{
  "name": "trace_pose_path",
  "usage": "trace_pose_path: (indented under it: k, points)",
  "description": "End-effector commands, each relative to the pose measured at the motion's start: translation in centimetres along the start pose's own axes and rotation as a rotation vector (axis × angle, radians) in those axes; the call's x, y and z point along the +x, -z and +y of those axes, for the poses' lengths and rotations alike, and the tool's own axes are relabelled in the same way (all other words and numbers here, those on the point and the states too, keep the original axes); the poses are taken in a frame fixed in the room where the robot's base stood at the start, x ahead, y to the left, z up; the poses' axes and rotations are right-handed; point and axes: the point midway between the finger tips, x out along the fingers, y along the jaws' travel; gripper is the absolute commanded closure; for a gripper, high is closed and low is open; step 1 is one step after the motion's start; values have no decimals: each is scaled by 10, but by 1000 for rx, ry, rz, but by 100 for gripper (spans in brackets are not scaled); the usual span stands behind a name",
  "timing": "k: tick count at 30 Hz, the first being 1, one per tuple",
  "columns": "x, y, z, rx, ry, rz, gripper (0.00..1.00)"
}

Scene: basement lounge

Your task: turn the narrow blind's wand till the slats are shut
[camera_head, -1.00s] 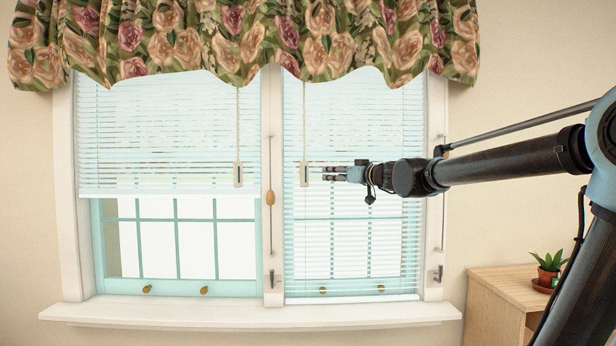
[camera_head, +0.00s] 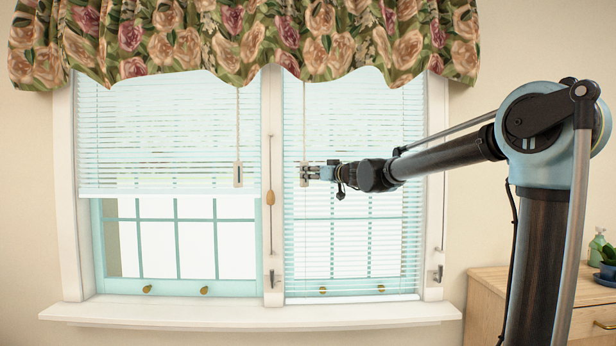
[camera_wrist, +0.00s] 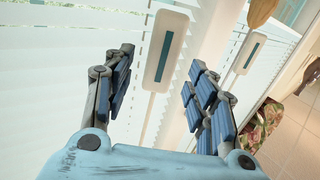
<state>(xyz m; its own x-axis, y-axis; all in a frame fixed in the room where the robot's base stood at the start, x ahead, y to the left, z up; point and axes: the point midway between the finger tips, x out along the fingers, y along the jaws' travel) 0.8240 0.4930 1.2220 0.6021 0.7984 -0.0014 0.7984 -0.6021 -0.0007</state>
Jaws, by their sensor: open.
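The narrow blind (camera_head: 355,240) hangs over the right window. Its slats are open, with the window bars showing through. Its wand (camera_head: 304,125) hangs near the left edge and ends in a flat white handle with a dark stripe. In the wrist view this handle (camera_wrist: 167,45) stands between the spread fingers, with space seen on both sides; I cannot tell whether it is fully between the pads. My gripper (camera_head: 305,174) is open, reaching in from the right at the handle's height and covering part of it in the head view.
The wider blind (camera_head: 165,150) at left has a similar wand handle (camera_head: 238,174); it also shows beyond in the wrist view (camera_wrist: 245,52). A cord with a wooden tassel (camera_head: 270,198) hangs between the windows. Below are the sill (camera_head: 250,314) and a wooden cabinet (camera_head: 490,300) at right.

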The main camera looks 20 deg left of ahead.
Motion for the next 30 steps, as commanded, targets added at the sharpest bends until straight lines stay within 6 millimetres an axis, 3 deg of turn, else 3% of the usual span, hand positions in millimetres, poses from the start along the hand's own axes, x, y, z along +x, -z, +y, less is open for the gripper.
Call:
trace_pose_path:
  k: [9, 21, 22, 27, 30]
  points:
    - [32, 0, -1, 0, 1, 0, 48]
    - [38, 0, 0, 0, 0, 0, 48]
    - [38, 0, 0, 0, 0, 0, 51]
    - [37, 0, 0, 0, 0, 0, 89]
    - [37, 0, 0, 0, 0, 0, 93]
